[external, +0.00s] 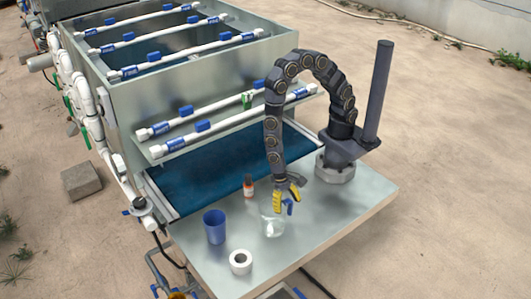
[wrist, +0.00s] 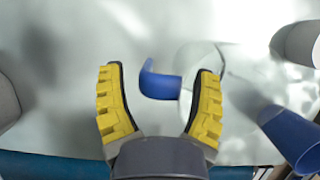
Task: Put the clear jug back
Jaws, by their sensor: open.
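The clear jug (external: 272,227) stands on the metal table (external: 340,212), partly covered by my gripper in the external view. In the wrist view its transparent body (wrist: 207,55) is faint, and its blue handle (wrist: 160,84) shows clearly. My gripper (external: 285,202) has yellow fingers and points down at the handle side of the jug. In the wrist view my gripper (wrist: 161,68) is open, with the handle between its two fingers and a gap on each side. I cannot tell how far the fingertips are above or around the handle.
A blue cup (external: 214,227) and a white roll (external: 240,262) stand left of the jug. A small bottle with an orange label (external: 249,186) stands behind it. The table's right side is clear.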

